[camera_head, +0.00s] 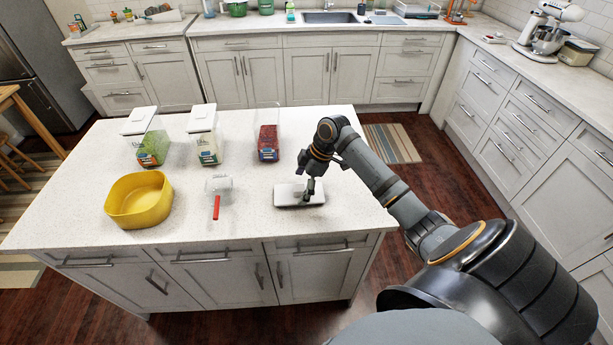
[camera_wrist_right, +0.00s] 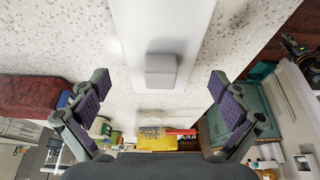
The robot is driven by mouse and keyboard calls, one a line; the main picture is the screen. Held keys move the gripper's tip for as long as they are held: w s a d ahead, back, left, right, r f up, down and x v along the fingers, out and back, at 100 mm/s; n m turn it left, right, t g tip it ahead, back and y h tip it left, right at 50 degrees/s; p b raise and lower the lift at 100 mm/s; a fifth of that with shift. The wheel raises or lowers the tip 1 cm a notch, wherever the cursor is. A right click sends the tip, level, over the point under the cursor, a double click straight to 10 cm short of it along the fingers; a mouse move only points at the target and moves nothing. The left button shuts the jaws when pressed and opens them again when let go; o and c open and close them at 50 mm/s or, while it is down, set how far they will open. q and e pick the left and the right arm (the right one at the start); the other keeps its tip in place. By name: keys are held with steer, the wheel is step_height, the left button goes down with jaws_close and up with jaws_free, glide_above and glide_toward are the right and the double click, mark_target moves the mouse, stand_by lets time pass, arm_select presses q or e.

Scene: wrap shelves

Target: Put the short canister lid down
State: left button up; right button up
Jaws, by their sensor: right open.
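The white canister lid (camera_head: 284,196) lies flat on the island counter, near its front right part. In the right wrist view the lid (camera_wrist_right: 160,25) shows as a white plate with a grey block-shaped knob (camera_wrist_right: 161,70). My right gripper (camera_head: 309,190) is just over the lid's right part. In the wrist view the fingers of my right gripper (camera_wrist_right: 161,100) are spread wide, with the knob between them in the picture and clear space on both sides. An open canister (camera_head: 267,134) with dark red contents stands behind the lid. My left gripper is not in view.
Two lidded canisters, one with green contents (camera_head: 151,139) and one with a white label (camera_head: 204,137), stand at the back left. A yellow bowl (camera_head: 139,199) and a clear scoop with a red handle (camera_head: 217,197) are left of the lid. Counter between them is bare.

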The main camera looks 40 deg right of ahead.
steer(key=b+v, duration=0.1)
steer(key=v, duration=0.9)
steer(key=shift+r+b, duration=0.2)
steer(key=shift+b, duration=0.15)
steer(key=shift+s+d+f, duration=0.1)
